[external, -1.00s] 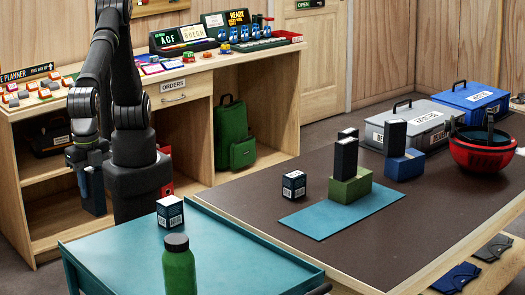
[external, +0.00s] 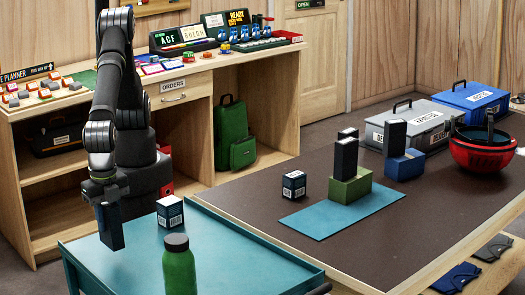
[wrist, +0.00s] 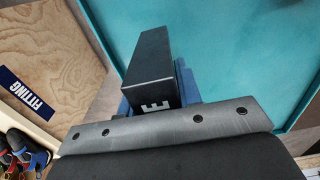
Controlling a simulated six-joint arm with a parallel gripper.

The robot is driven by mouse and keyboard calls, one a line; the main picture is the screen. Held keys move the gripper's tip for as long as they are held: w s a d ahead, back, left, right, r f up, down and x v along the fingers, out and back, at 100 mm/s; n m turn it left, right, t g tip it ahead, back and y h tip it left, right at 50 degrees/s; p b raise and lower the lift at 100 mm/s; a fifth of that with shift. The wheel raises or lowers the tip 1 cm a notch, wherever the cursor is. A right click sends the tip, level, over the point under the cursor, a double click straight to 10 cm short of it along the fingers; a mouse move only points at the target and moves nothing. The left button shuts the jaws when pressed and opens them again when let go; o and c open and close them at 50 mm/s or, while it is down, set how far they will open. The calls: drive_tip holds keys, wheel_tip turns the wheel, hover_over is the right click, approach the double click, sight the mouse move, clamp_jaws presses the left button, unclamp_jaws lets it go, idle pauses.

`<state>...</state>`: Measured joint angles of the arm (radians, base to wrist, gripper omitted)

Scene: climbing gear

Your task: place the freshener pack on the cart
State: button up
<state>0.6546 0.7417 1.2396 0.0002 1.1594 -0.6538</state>
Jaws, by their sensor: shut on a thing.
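My gripper (external: 106,200) is shut on a dark upright box (external: 110,228), which I take to be the freshener pack. In the wrist view the pack (wrist: 151,62) is black with a white letter on its near end; blue finger parts show beside it. The rest of its label is hidden. The cart (external: 235,245) has a teal top with a raised rim. The pack hangs by the cart's left edge in the external view. In the wrist view the cart top (wrist: 235,50) lies beyond and right of the pack.
The cart's middle and right are clear.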

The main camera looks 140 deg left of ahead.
sight(111, 234)
drive_tip(key=shift+f, duration=2)
drive_tip(key=shift+f, duration=0.15)
drive_tip(key=o, duration=1)
wheel_tip(111, 234, up, 12)
drive_tip(key=shift+r, duration=0.15)
wheel_tip(111, 234, down, 12)
drive_tip(key=shift+f, duration=0.2)
drive_tip(key=shift+r, duration=1.9)
